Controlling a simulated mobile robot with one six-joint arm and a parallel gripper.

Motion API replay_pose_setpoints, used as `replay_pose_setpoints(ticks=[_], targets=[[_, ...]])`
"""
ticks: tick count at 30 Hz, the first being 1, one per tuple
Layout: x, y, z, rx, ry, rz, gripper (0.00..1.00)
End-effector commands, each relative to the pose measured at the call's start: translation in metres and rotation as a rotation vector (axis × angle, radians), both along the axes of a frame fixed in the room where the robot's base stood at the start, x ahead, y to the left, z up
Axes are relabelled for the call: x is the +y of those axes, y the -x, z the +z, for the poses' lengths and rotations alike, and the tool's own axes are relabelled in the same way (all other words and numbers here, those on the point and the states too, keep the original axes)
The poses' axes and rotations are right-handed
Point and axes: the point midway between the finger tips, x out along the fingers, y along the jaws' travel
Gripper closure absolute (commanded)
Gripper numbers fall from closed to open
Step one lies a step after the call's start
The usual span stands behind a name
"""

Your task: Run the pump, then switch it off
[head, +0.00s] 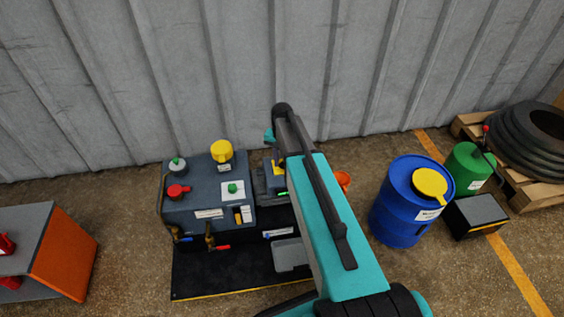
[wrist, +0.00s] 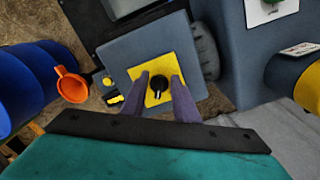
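In the wrist view a black rotary knob (wrist: 160,87) with a pale mark sits on a yellow plate (wrist: 142,72). The plate is on top of a grey-blue box (wrist: 128,50), which looks like the pump's switch box. My gripper (wrist: 160,76) is open above the plate, one finger on each side of the knob, with visible gaps between them. I cannot tell its exact height above the knob. In the head view my arm hides most of this box and the fingertips; a yellow bit (head: 278,185) shows beside the arm.
An orange funnel (wrist: 72,84) and blue drum (head: 393,213) stand nearby. A corrugated wall (head: 100,80) closes the back.

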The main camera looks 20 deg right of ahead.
Motion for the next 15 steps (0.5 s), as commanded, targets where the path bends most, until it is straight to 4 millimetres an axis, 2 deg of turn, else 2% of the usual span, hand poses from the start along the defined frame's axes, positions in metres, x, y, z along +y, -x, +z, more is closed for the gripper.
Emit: replay_pose_setpoints(ticks=[3,8,15], targets=[[0.0004,-0.0001,0.0002,0.000,0.000,0.001,0.73],[0.0005,0.0000,0.0003,0.000,0.000,0.001,1.00],[0.0004,0.0000,0.0005,0.000,0.000,0.004,1.00]])
